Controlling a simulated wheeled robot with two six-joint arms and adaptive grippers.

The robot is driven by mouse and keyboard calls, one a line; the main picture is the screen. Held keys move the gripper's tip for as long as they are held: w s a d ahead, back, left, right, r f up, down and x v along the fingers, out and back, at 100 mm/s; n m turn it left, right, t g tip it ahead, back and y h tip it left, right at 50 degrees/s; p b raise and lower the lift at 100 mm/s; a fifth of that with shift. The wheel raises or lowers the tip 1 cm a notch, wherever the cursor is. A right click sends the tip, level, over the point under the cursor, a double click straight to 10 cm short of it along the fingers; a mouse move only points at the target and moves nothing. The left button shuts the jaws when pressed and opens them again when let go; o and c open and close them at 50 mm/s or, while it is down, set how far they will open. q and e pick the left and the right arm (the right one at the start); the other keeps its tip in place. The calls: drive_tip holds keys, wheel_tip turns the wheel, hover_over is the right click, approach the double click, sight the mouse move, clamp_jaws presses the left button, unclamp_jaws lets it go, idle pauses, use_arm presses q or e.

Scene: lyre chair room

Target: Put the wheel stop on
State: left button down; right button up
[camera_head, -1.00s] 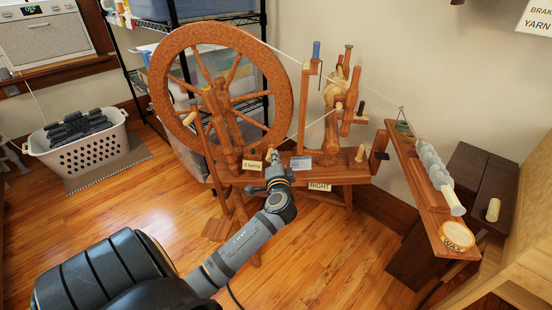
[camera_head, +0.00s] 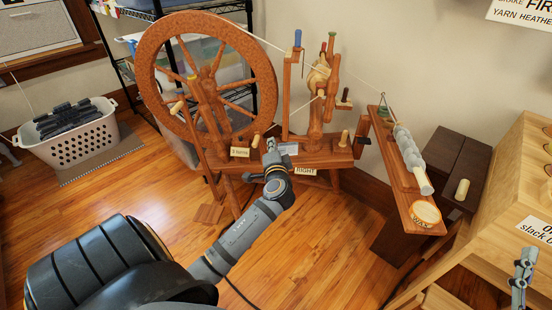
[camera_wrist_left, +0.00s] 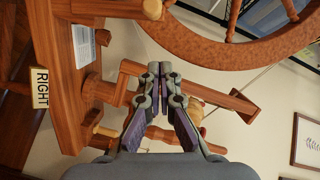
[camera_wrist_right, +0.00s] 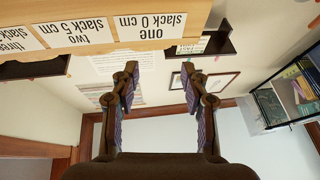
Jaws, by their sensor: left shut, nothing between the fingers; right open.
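The spinning wheel's big wooden wheel (camera_head: 259,95) stands upright over its bench (camera_head: 322,158). I cannot tell which part is the wheel stop; a pale-ended peg (camera_head: 178,107) sits by the left rim and another (camera_head: 257,140) on the bench. My left gripper (camera_head: 270,145) is over the bench's front edge, beside the "2 turns" tag (camera_head: 240,152). In the left wrist view my left gripper (camera_wrist_left: 160,68) is shut and empty, with the wheel rim (camera_wrist_left: 225,54) beyond. My right gripper (camera_head: 523,263) is at the lower right; the right wrist view shows it open and empty (camera_wrist_right: 158,75).
A wooden rack (camera_head: 500,190) with slack labels (camera_wrist_right: 150,30) stands at the right. A laundry basket (camera_head: 70,148) is at the left.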

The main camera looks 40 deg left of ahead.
use_arm(q)
drive_tip(key=p+v, duration=0.1)
drive_tip(key=v, duration=0.6)
drive_tip(key=shift+s+d, duration=0.3)
drive_tip(key=shift+s, duration=0.05)
use_arm(e)
wheel_tip(320, 180, down, 13)
drive_tip(key=g, duration=0.6)
drive_tip(key=shift+f+m, duration=0.15)
drive_tip(key=shift+m, duration=0.15)
use_arm(q)
drive_tip(key=shift+r, duration=0.1)
use_arm(e)
drive_tip(key=shift+a, duration=0.1)
